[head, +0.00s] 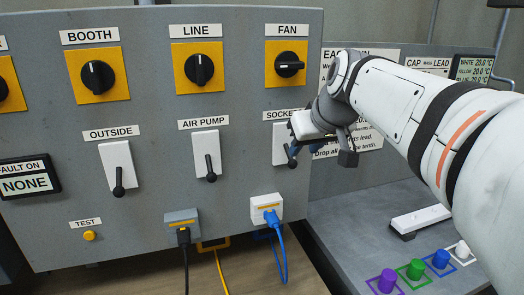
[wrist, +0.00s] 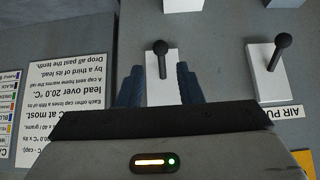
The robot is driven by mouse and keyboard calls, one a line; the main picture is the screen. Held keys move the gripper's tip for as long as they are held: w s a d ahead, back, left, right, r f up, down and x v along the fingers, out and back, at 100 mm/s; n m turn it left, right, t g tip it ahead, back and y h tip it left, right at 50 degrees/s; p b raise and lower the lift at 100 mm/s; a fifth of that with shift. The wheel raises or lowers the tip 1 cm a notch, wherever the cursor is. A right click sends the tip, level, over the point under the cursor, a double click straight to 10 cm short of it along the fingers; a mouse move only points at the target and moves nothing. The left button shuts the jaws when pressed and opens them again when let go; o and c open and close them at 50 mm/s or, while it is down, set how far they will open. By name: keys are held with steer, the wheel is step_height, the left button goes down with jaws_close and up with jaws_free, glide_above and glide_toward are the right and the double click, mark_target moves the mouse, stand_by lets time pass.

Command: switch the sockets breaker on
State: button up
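The sockets breaker (head: 279,144) is a white plate with a black ball-ended lever on the grey panel, under a label partly covered by my arm. Its lever points down, like those of its neighbours. In the upside-down wrist view, the sockets lever (wrist: 162,60) points up the picture. My gripper (head: 308,148) is in front of the breaker, coming from the right. In the wrist view my gripper (wrist: 160,70) is open, with one blue finger on each side of the white plate and lever. The lever's ball shows beyond the fingertips; no finger visibly grips it. The plate's lower part in that view is hidden.
The air pump breaker (head: 206,155) is left of the sockets breaker, and the outside breaker (head: 117,167) further left. Yellow rotary switches, including the fan switch (head: 288,64), are above. A blue-plugged socket (head: 266,207) is below. Coloured caps stand on the grey bench (head: 362,225) at right.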

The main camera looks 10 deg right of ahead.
mark_target(294, 162)
steer(key=b+x, duration=0.2)
steer(key=x, duration=0.5)
steer(key=shift+f, duration=0.3)
steer(key=shift+w, duration=0.15)
steer(key=shift+c, duration=1.2)
steer(key=shift+r, duration=0.15)
steer(key=shift+c, duration=1.4)
steer(key=shift+p+v, duration=0.4)
steer(key=shift+v, duration=0.4)
steer(key=shift+w+a+r, duration=0.1)
steer(key=shift+r, duration=0.05)
steer(key=shift+r+p, duration=0.45)
steer(key=shift+r, duration=0.35)
